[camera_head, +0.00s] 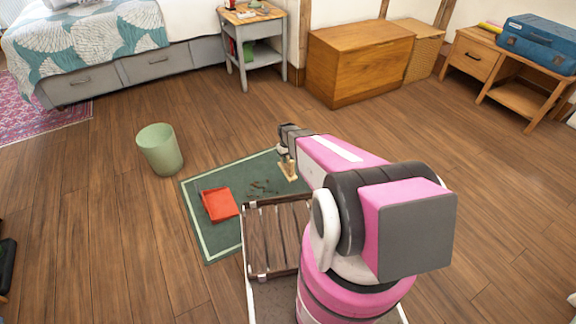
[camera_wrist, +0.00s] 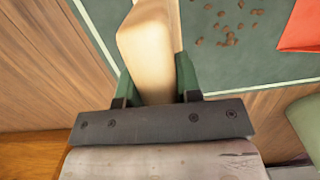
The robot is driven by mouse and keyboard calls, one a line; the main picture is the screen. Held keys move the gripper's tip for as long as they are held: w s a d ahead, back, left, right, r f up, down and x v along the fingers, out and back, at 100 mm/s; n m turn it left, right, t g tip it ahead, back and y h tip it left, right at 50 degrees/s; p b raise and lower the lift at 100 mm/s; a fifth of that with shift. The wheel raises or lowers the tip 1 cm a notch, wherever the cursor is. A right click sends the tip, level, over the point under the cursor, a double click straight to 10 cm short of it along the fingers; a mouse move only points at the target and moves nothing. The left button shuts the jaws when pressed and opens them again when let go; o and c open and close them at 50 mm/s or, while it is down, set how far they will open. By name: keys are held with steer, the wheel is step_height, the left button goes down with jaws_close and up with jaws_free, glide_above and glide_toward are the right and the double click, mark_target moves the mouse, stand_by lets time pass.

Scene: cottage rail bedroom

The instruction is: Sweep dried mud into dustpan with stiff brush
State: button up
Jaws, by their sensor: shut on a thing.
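My gripper (camera_head: 286,152) is shut on the wooden brush (camera_head: 289,169) over the right part of the green mat. In the wrist view the brush (camera_wrist: 150,45) is a pale wooden block between my green fingers; its bristles are not clear. The dried mud (camera_head: 262,188) lies as scattered brown crumbs on the mat, left of the brush. It also shows in the wrist view (camera_wrist: 230,28). The red dustpan (camera_head: 220,205) lies on the mat left of the mud, and its corner shows in the wrist view (camera_wrist: 302,25). I cannot tell whether the brush touches the mat.
The green mat (camera_head: 215,240) with a pale border lies on the wooden floor. A green bin (camera_head: 160,150) stands left of it. A slatted wooden deck (camera_head: 270,240) covers part of the mat's near side. A wooden chest (camera_head: 355,65) stands behind, with open floor between.

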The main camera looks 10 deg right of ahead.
mark_target(288, 173)
steer(key=f, duration=0.4)
steer(key=shift+s+f, duration=0.3)
steer(key=shift+s, duration=0.05)
steer(key=shift+f, duration=3.2)
